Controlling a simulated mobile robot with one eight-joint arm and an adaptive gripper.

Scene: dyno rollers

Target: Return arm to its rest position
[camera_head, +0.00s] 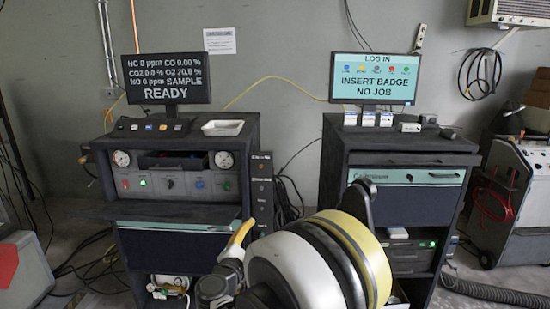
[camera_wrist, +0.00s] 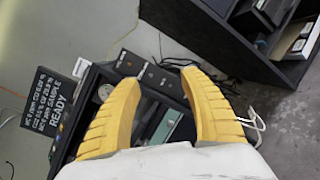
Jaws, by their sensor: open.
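My gripper (camera_wrist: 160,112) shows in the wrist view as two yellow fingers spread wide apart, with nothing between them. The rest of the gripper is hidden or too small to make out there. In the wrist view the gripper points down toward the left cabinet, which looks tilted, and it touches nothing that I can see.
The left cabinet (camera_head: 180,211) carries a READY screen (camera_head: 154,67) and a white tray (camera_head: 222,128). The right cabinet (camera_head: 418,208) carries a LOG IN screen (camera_head: 374,77) and small white boxes. A grey machine (camera_head: 522,190) stands far right. Cables lie on the floor at left.

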